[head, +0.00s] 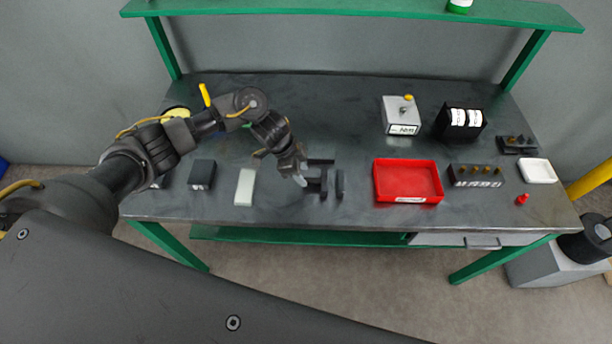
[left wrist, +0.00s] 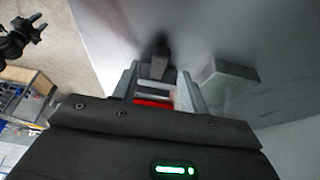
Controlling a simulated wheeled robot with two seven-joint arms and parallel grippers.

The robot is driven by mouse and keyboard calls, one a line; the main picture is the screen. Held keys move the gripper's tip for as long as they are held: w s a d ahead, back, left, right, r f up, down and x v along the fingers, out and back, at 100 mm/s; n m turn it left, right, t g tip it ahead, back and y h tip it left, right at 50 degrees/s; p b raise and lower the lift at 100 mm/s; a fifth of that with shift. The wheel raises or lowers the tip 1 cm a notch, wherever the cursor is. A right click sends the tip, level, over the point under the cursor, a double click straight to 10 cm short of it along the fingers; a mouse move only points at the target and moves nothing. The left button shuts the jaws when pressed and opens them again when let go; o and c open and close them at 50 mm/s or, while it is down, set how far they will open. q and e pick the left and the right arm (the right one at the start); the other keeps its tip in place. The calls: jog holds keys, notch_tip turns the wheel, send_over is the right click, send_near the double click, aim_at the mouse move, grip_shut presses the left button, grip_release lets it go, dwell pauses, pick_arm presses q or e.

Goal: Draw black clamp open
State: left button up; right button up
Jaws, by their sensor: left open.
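The black clamp (head: 339,185) sits near the front edge of the bench, left of the red tray. It shows as dark upright blocks with gaps between them; which part slides I cannot tell. My left gripper (head: 301,180) is open at the clamp's left side, fingertips low over the bench. In the left wrist view my left gripper's fingers (left wrist: 156,82) stand apart, with a dark upright piece (left wrist: 161,52) just beyond them. Whether they touch it I cannot tell. A dark gripper, seemingly my right one (left wrist: 32,32), shows small at the upper left of that view.
A pale block (head: 245,187) and a dark block (head: 202,174) lie left of the clamp. The red tray (head: 408,200) is to its right. Behind are a grey box (head: 401,116) and a black holder (head: 446,124). A green shelf (head: 350,10) spans above; the bench's back middle is clear.

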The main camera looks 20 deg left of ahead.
aim_at(307, 180)
pick_arm(q)
jog(key=shift+x, duration=1.85)
grip_shut()
